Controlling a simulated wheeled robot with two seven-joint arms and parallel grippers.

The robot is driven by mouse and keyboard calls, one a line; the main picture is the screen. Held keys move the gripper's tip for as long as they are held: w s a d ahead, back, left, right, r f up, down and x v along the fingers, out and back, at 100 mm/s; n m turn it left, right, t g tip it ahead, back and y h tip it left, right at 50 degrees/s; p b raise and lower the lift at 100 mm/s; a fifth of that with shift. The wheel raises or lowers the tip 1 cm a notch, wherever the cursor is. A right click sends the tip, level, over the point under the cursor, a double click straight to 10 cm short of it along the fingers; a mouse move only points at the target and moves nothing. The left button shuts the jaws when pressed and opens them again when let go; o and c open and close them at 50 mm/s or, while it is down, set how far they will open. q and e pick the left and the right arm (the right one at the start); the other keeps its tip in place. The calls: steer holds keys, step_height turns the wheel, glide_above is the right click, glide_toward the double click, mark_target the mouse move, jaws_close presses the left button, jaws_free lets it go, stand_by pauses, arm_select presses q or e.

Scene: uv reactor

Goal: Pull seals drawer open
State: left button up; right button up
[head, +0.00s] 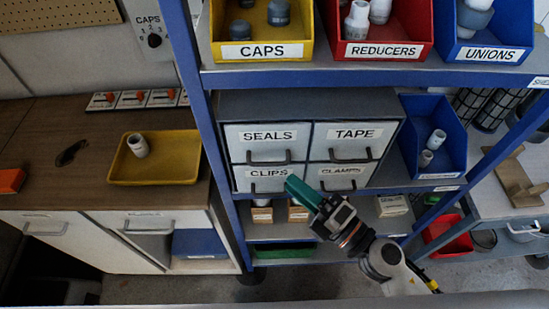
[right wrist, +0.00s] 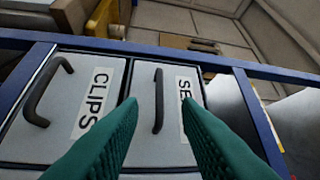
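The grey seals drawer (head: 243,151), labelled SEALS, is at the upper left of a small drawer cabinet and looks closed, flush with its neighbours. Its dark bar handle (head: 268,163) is unheld. My right gripper (head: 292,184), with green fingers, is in front of the cabinet, over the clips drawer (head: 240,181) edge and a little below right of the seals handle. In the right wrist view, the picture is turned sideways; the seals handle (right wrist: 158,100) shows between the two open fingers (right wrist: 157,105), ahead of them. Part of the SEALS label is hidden by a finger. My left gripper is not in view.
The tape drawer (head: 350,138) and clamps drawer (head: 328,182) are beside it. Blue shelf posts (head: 201,110) frame the cabinet. Caps (head: 262,51), reducers and unions bins sit above. A blue bin (head: 420,122) stands right. A yellow tray (head: 183,172) lies on the left bench.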

mark_target(280, 143)
steer(key=p+x, duration=0.2)
steer(key=x, duration=0.4)
steer(key=shift+w+a, duration=0.15)
steer(key=shift+w, duration=0.1)
jaws_close()
